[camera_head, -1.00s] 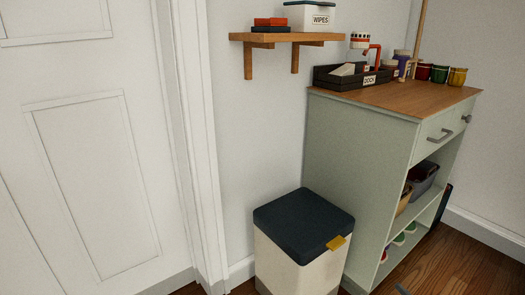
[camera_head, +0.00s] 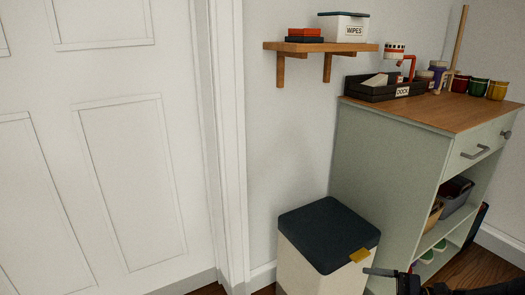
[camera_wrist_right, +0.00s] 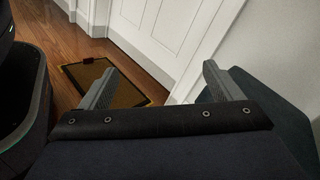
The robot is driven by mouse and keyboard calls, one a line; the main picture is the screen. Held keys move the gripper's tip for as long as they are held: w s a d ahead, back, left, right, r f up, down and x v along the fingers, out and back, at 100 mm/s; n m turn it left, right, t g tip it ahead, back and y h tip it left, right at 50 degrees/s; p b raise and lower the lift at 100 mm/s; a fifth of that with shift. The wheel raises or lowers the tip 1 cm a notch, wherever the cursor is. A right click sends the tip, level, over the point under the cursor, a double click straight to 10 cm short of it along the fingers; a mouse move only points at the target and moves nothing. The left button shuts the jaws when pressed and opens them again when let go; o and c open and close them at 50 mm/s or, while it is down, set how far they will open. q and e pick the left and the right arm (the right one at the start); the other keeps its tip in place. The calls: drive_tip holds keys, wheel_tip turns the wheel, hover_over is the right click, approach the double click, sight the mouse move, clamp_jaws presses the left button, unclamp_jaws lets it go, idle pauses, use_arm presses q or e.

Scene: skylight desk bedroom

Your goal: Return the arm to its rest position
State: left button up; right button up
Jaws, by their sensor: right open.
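My right gripper (camera_wrist_right: 160,80) is open in the right wrist view, with its two grey fingers apart and nothing between them. In the head view, part of my right arm and one grey finger (camera_head: 380,272) show at the bottom right edge, in front of the bin and the cabinet. My left gripper is not in view.
A cream bin with a dark lid (camera_head: 328,233) stands beside the green cabinet (camera_head: 385,165). A wall shelf (camera_head: 318,47) holds a wipes box (camera_head: 343,27). A black tray (camera_head: 378,92) and several jars sit on the cabinet top. A doormat (camera_wrist_right: 112,88) lies before the white door (camera_head: 120,150).

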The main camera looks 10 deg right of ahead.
drive_tip(key=s+a+r+n+g+h, duration=0.45)
drive_tip(key=s+a+r+n, duration=0.3)
drive_tip(key=a, duration=0.25)
drive_tip(key=s+a+r+n+t+h+p, duration=0.1)
drive_tip(key=s+a+n+t+h, duration=0.15)
drive_tip(key=s+n+h, duration=0.6)
wheel_tip(320, 180, up, 38)
drive_tip(key=s+y+p, duration=0.1)
drive_tip(key=p, duration=3.7)
drive_tip(key=shift+s+r+n, duration=0.25)
drive_tip(key=shift+s+n, duration=0.05)
drive_tip(key=shift+n, duration=0.1)
drive_tip(key=shift+d, duration=0.1)
